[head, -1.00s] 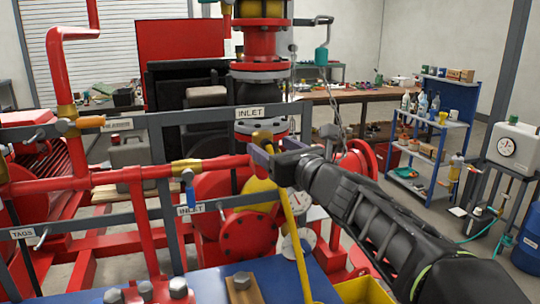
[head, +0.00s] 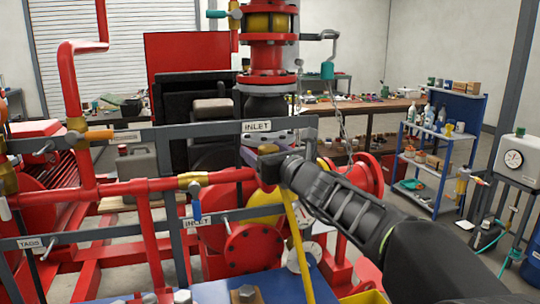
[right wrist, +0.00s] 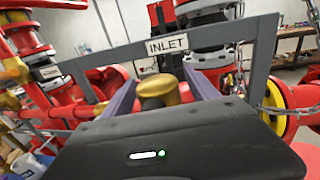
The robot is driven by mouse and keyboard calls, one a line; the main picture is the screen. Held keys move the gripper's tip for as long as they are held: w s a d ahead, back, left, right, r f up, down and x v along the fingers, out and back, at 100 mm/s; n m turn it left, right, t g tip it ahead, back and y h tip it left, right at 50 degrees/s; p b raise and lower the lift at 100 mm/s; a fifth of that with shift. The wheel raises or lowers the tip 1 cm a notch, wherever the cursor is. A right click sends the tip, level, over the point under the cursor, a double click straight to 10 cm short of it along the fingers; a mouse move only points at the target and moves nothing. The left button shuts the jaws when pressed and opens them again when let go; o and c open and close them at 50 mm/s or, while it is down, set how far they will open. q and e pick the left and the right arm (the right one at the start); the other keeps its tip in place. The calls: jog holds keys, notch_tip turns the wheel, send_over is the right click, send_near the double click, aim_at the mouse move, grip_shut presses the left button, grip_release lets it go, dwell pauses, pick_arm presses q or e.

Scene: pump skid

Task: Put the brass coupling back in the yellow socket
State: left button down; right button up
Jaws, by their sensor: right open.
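The brass coupling (right wrist: 158,92) shows in the right wrist view as a round-topped brass piece between the two purple-grey fingers of my right gripper (right wrist: 161,97). In the head view its top (head: 267,149) peeks out just above my right gripper (head: 267,168), below the upper INLET sign. The gripper is open around it, and I cannot tell whether either finger touches it. What the coupling rests on is hidden by the gripper. I cannot pick out the yellow socket with certainty. My left gripper is not in view.
A grey frame rail (head: 205,134) with an INLET sign runs just behind the gripper. A yellow bar (head: 298,243) slants below it. Red pipes (head: 140,186) and a blue-handled valve (head: 196,207) lie to the left. A chain (right wrist: 237,65) hangs at right.

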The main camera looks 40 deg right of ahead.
jog(key=shift+c, duration=0.5)
grip_shut()
jog(key=c, duration=0.5)
grip_release()
jog(key=c, duration=0.8)
jog(key=shift+r, duration=0.1)
jog(key=shift+r, duration=0.1)
jog(key=shift+r+p, duration=1.8)
jog(key=shift+r, duration=0.35)
jog(key=shift+f, duration=0.1)
